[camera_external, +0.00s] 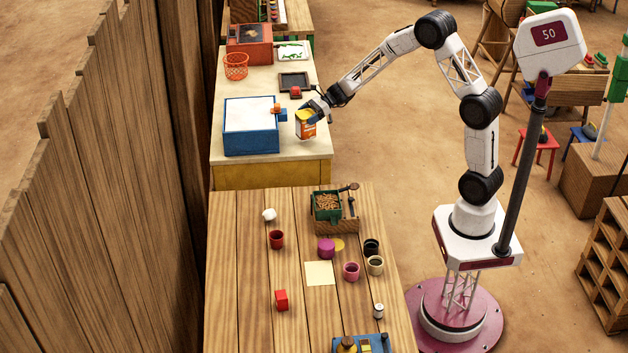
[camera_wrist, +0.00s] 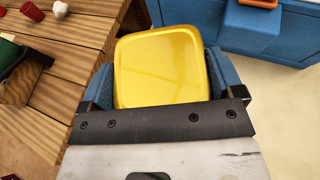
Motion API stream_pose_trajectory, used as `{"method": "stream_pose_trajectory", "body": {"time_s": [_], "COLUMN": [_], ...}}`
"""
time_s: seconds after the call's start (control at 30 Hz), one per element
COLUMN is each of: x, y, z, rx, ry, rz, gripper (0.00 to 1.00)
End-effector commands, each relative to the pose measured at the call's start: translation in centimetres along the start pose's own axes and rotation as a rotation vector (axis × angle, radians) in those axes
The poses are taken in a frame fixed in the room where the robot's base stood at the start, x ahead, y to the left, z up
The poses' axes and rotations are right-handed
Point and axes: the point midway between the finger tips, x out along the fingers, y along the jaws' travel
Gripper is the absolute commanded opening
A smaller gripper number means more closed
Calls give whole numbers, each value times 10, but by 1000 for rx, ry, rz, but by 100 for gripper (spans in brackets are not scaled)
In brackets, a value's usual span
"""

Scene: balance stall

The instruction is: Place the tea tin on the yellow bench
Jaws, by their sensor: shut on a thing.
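The tea tin (camera_external: 306,130), orange and white with a yellow lid, is in my gripper (camera_external: 308,112) over the right front part of the yellow bench (camera_external: 258,178). The bench has a pale top and a yellow front. In the wrist view the square yellow lid (camera_wrist: 162,66) sits upright between my two blue fingers, which are shut on the tin's sides. The tin's lower part is hidden there. I cannot tell whether its base touches the bench top.
A blue box (camera_external: 250,140) stands just left of the tin. A dark tray (camera_external: 293,82), an orange basket (camera_external: 236,66) and a red box (camera_external: 249,40) are farther back. The wooden table (camera_external: 235,300) in front holds cups and a green grain box (camera_external: 327,206).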

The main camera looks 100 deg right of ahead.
Motion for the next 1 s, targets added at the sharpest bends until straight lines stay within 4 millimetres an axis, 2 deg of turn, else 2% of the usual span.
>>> {"method": "stream_pose_trajectory", "body": {"time_s": [0.13,0.43,0.93,0.97,1.0], "x": [2,12,15,14,14], "y": [0,0,0,0,0], "z": [-5,-30,-35,-35,-35], "rx": [2,1,0,0,0], "ry": [0,0,0,0,0], "rz": [0,0,0,0,0], "gripper": [56,56,56,92,98]}}
